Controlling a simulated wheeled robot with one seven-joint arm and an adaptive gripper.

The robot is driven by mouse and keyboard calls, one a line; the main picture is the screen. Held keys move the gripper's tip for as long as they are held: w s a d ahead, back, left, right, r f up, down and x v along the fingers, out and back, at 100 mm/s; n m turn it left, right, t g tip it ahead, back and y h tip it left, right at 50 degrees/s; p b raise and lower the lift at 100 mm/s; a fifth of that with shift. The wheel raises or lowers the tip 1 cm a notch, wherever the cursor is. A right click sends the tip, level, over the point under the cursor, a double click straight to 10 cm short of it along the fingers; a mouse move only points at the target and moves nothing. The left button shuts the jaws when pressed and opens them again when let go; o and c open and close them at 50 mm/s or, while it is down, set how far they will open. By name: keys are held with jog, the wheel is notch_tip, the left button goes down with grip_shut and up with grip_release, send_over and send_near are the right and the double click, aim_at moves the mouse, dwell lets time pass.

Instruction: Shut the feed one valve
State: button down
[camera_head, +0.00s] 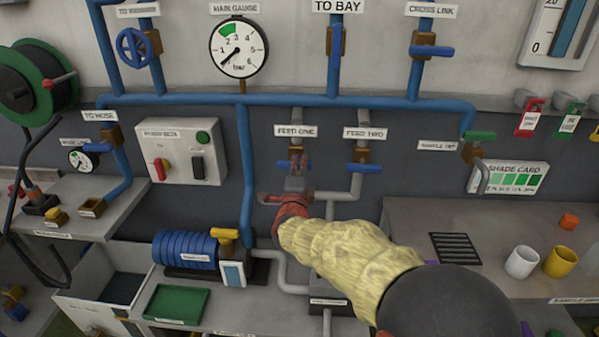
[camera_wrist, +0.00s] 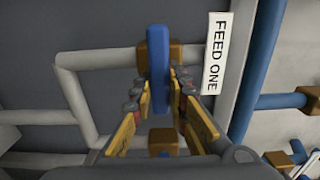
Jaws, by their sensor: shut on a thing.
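The feed one valve has a blue lever (camera_wrist: 158,48) on a brown body (camera_wrist: 180,55), beside the FEED ONE label (camera_wrist: 214,55) in the wrist view. The lever lies crosswise to its grey pipe. In the head view its blue ends (camera_head: 309,168) show level on both sides of my gripper (camera_head: 298,166), below the label (camera_head: 296,131). My gripper's yellow-sided fingers (camera_wrist: 159,80) stand on either side of the lever and are shut on it. The middle of the valve is partly hidden by the gripper in the head view.
The feed two valve (camera_head: 365,168) stands close on the right, its blue lever also crosswise. A blue pipe (camera_head: 245,170) runs down on the left, near the power box (camera_head: 182,152). A blue motor (camera_head: 185,248) sits below left. The right bench (camera_head: 400,215) carries cups.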

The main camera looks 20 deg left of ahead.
dwell(0.4)
jog(key=c, duration=1.7)
grip_release()
jog(key=v, duration=1.2)
jog(key=shift+f, duration=0.1)
